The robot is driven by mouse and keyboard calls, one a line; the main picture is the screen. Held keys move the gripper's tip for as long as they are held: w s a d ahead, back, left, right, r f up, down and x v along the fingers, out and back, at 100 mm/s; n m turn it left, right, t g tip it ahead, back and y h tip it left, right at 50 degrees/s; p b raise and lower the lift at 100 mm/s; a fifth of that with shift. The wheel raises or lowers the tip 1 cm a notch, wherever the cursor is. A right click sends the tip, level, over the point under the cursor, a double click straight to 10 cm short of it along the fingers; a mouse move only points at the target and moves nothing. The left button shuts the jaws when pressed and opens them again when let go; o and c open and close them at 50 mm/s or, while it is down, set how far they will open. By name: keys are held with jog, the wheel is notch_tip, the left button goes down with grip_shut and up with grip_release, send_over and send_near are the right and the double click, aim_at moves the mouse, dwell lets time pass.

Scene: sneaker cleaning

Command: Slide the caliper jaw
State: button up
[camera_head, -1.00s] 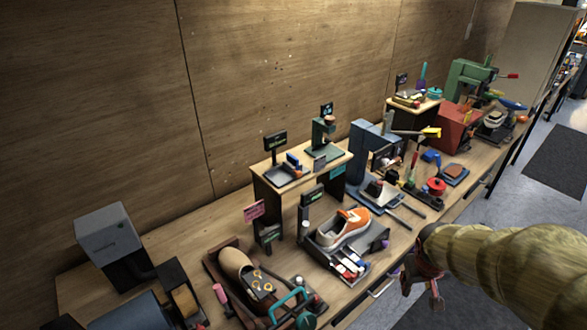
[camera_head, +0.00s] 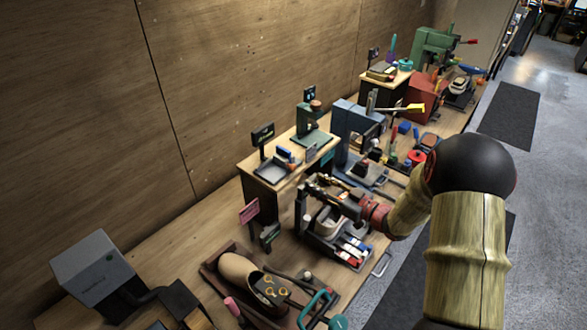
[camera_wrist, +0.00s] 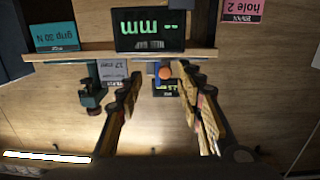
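My gripper (camera_head: 316,190) reaches over the bench in front of the small raised stand, above the grey shoe tray. In the wrist view its two fingers (camera_wrist: 163,85) are spread apart with nothing held between them. A small blue part with an orange round knob (camera_wrist: 165,72) shows in the gap between the fingertips, apparently beyond them. An upside-down readout (camera_wrist: 148,30) marked "mm" with dashes is beside it. I cannot tell for certain which piece is the caliper jaw. In the head view my gripper covers that area.
The wooden stand (camera_head: 262,192) carries a shallow tray and a green device (camera_head: 312,128). A shoe on a brown base (camera_head: 240,272) is at front left. A pink sign (camera_head: 249,211) stands near the gripper. A blue fixture (camera_head: 350,130) is to the right.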

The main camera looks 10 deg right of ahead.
aim_at(295, 168)
jog(key=shift+t+y, duration=0.3)
jog(key=shift+y, duration=0.1)
jog(key=x, duration=0.2)
jog(key=r+x, duration=0.1)
jog(key=x, duration=0.4)
jog(key=shift+w+a+r, duration=0.1)
jog(key=shift+a+r, duration=0.25)
jog(key=shift+a, duration=0.15)
jog(key=shift+c, duration=0.7)
jog(key=c, duration=0.7)
grip_shut()
